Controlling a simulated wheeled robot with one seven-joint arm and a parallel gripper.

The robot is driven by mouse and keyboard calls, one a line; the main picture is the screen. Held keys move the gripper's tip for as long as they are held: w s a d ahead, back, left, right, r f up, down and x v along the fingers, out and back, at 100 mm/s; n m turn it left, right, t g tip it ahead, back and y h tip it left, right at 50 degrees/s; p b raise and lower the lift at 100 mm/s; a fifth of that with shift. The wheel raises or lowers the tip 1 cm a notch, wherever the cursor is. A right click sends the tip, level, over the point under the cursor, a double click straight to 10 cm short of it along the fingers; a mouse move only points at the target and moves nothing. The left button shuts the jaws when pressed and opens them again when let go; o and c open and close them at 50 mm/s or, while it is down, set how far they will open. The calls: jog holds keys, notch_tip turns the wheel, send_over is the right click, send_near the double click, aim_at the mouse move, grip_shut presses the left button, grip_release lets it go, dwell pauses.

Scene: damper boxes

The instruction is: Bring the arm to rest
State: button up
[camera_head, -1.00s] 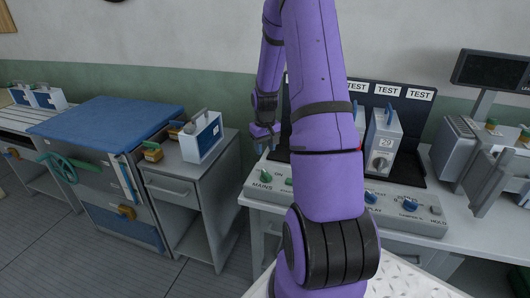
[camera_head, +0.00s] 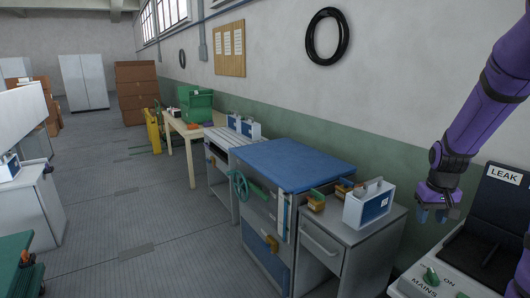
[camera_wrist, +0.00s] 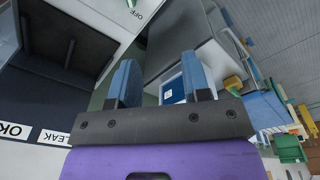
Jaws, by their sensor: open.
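My gripper (camera_head: 433,214) hangs at the right of the head view, at the end of my purple arm. It is in the air beside the test bench (camera_head: 440,277), left of the panel labelled LEAK (camera_head: 503,174). In the wrist view its two blue fingers (camera_wrist: 160,80) are apart with nothing held between them. A white and blue damper box (camera_head: 368,205) stands on the grey cabinet left of my gripper, apart from it. The upper part of my arm is outside the head view.
A blue-topped cabinet (camera_head: 295,160) with a green handwheel (camera_head: 240,186) stands left of the grey cabinet. Farther back are a slatted table with boxes (camera_head: 243,127), a wooden table with a green crate (camera_head: 196,103), and cardboard boxes (camera_head: 136,85). The floor (camera_head: 150,220) at middle left is clear.

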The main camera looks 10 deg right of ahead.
jog(key=s+a+r+n+t, duration=0.1)
jog(key=s+a+r+t, duration=0.1)
jog(key=s+a+r, duration=0.6)
jog(key=s+a+r+n+t, duration=0.1)
jog(key=s+a+r, duration=0.3)
jog(key=a+r, duration=0.75)
jog(key=s+a+r+n+t, duration=0.1)
jog(key=s+a, duration=0.4)
jog(key=s, duration=0.3)
jog(key=shift+s+r+y, duration=0.15)
jog(key=shift+s+y, duration=0.05)
jog(key=shift+y, duration=0.1)
jog(key=shift+d, duration=0.1)
